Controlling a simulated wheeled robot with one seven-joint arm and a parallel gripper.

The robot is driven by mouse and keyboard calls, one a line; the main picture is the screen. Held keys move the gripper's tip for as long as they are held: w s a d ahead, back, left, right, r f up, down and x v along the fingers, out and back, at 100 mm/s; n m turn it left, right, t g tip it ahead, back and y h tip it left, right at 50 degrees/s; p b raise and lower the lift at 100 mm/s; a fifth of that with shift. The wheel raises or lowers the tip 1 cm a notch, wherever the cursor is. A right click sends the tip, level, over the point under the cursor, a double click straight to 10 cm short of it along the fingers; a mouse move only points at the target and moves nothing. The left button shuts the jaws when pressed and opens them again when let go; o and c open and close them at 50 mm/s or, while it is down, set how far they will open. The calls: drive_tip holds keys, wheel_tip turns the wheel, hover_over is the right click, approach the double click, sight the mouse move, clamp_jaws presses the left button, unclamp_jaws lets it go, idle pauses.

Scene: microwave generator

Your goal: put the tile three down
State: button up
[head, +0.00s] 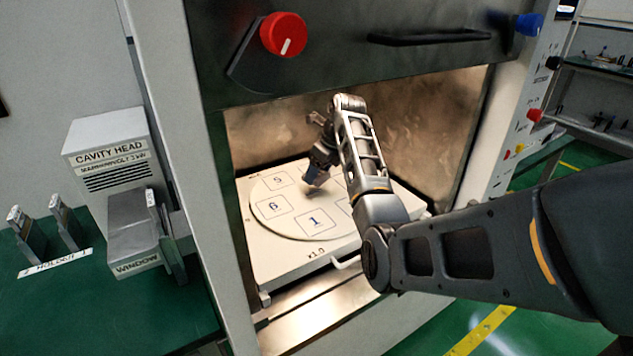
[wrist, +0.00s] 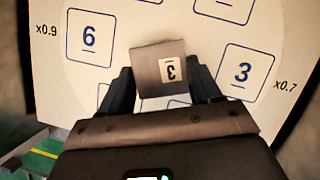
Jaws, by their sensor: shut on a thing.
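My gripper (wrist: 160,88) is shut on a grey metal tile (wrist: 150,57) that carries a small white label with a 3. The label reads upside down in the wrist view, with its bar above the digit. In the wrist view the tile lies over the middle of the round plate, between square 6 (wrist: 90,38) and square 3 (wrist: 246,72). I cannot tell how high it is above the plate. In the head view my gripper (head: 317,176) points down inside the cavity over the round plate (head: 268,213); the arm hides part of the plate, including square 3.
The cavity is open at the front, with walls on both sides and a dark panel with a red knob (head: 283,34) above. Square 1 (head: 315,221) is at the plate's front. A cavity head box (head: 108,150) and holders (head: 28,235) stand on the green bench at left.

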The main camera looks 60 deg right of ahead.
sight(321, 174)
drive_tip(key=shift+w+d+f, duration=0.35)
drive_tip(key=shift+w+d, duration=0.05)
drive_tip(key=shift+w, duration=0.1)
drive_tip(key=shift+f+p, duration=0.35)
drive_tip(key=shift+f, duration=1.7)
drive_tip(key=shift+f, duration=0.1)
drive_tip(key=shift+f, duration=0.25)
drive_tip(key=o, duration=1.2)
drive_tip(key=shift+s+r, duration=0.1)
drive_tip(key=shift+r, duration=0.5)
drive_tip(key=b+v, duration=0.1)
drive_tip(key=v, duration=1)
drive_tip(key=shift+s+r, duration=0.15)
drive_tip(key=shift+r, duration=0.05)
